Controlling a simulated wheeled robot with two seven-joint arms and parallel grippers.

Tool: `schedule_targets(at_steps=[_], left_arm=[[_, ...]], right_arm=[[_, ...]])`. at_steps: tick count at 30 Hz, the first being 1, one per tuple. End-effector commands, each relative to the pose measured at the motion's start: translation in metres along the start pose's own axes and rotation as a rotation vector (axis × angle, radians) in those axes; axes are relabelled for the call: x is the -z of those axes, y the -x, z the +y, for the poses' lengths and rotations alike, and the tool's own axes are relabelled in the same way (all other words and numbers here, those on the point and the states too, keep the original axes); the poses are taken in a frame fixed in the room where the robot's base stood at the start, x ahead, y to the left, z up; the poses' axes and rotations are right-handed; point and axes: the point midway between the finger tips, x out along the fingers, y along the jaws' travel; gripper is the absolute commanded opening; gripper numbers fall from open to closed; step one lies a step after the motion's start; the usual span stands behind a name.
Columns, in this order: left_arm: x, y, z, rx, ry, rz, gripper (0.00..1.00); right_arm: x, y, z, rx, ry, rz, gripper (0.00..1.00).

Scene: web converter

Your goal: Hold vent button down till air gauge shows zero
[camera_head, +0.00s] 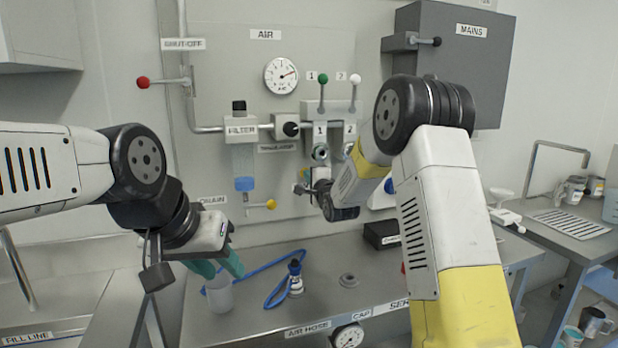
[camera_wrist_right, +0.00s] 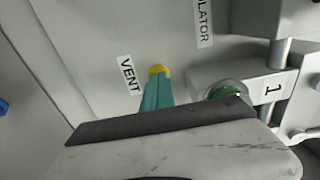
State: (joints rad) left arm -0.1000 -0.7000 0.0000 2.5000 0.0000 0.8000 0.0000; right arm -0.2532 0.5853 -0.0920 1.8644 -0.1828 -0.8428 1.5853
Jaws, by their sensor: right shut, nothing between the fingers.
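The air gauge (camera_head: 281,76) is a white round dial on the wall panel, its needle pointing to the upper right, off the low end. The yellow vent button (camera_wrist_right: 159,70) shows beside the VENT label (camera_wrist_right: 128,75) in the right wrist view. My right gripper (camera_wrist_right: 157,84) is shut and empty, its teal fingertips in front of the button and partly covering it. I cannot tell whether they touch it. In the head view my right gripper (camera_head: 308,188) is at the panel, mostly hidden by its own wrist. My left gripper (camera_head: 222,268) has its fingers apart, low over the bench.
A clear cup (camera_head: 218,297) is at the left fingertips. A blue hose (camera_head: 275,295) lies on the bench. A filter (camera_head: 243,150), a red-knobbed shut-off lever (camera_head: 143,82), a yellow-knobbed drain lever (camera_head: 271,204), and green and white levers (camera_head: 323,80) stick out nearby.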

Motion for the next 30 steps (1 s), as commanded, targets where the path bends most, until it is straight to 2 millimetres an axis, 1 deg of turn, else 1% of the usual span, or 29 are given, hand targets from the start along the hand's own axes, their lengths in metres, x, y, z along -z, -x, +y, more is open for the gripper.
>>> schedule_targets(at_steps=[9, 16, 30], left_arm=[[0.0, 0.0, 0.0, 0.0, 0.0, 0.0, 0.36], [0.0, 0.0, 0.0, 0.0, 0.0, 0.0, 0.36], [0.0, 0.0, 0.0, 0.0, 0.0, 0.0, 0.36]], right_arm=[[0.0, -0.001, 0.0, 0.0, 0.0, 0.0, 0.0], [0.001, -0.019, 0.0, 0.0, -0.002, 0.001, 0.0], [0.001, -0.019, -0.001, 0.002, 0.0, 0.001, 0.0]])
